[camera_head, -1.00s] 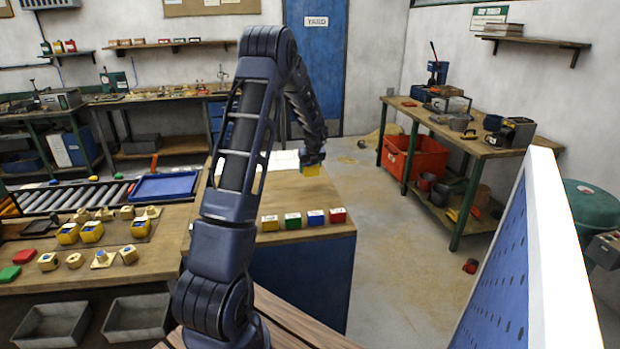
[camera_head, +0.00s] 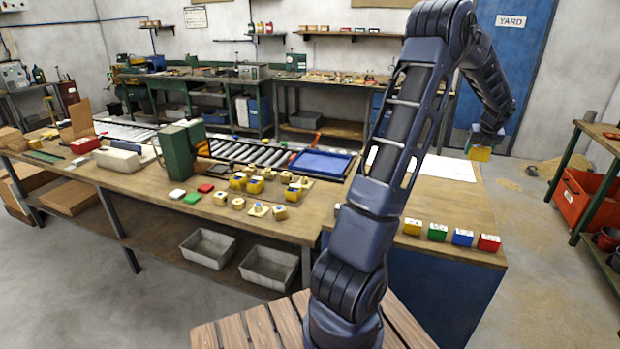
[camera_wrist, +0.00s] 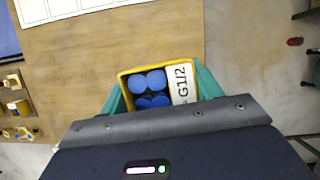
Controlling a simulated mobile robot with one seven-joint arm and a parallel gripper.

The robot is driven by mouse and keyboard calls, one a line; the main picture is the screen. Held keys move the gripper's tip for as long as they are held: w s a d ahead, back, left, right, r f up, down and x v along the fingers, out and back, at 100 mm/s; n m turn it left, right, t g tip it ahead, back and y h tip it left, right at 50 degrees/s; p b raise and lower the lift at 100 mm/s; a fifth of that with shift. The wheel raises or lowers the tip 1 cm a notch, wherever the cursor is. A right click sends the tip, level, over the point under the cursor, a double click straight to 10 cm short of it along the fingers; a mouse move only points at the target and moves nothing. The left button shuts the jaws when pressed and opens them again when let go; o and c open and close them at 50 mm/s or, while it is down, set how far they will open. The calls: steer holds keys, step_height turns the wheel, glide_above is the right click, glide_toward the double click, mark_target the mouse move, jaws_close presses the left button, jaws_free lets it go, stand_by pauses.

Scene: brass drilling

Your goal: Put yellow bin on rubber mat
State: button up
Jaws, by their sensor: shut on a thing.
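A yellow bin (camera_head: 479,154) hangs from my gripper (camera_head: 483,140) above the right-hand bench. In the wrist view the bin (camera_wrist: 124,76) is open-topped, holds several blue round pieces and carries a white G1/2 label. The teal fingers of my gripper (camera_wrist: 160,95) are shut on two opposite sides of it. A thin brown mat (camera_head: 322,190) lies under brass and yellow pieces on the long bench. A dark green flat piece (camera_head: 42,156) lies at that bench's far left. I cannot tell which of these, if either, is the rubber mat.
Small yellow (camera_head: 412,227), green (camera_head: 437,232), blue (camera_head: 463,237) and red (camera_head: 488,243) blocks line the right bench's front edge.

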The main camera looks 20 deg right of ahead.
steer(key=w+a+f+n+y, duration=0.1)
steer(key=w+a+n, duration=0.2)
steer(key=w+a, duration=0.75)
steer(key=w+a+f+n+t+y, duration=0.1)
steer(key=w+a+f+n, duration=0.15)
steer(key=w+a, duration=0.75)
steer(key=w+a+f+n+y, duration=0.1)
steer(key=w+a+n, duration=0.35)
steer(key=w, duration=0.95)
steer(key=n+g+y, duration=0.1)
steer(key=n+y, duration=0.2)
steer(key=n, duration=0.4)
glide_above(271, 193)
steer(key=d, duration=0.1)
step_height(271, 193, down, 4)
steer(key=f, duration=1.9)
steer(key=shift+s, duration=0.3)
steer(key=shift+f, duration=0.1)
steer(key=o, duration=0.8)
steer(key=shift+o, duration=1.1)
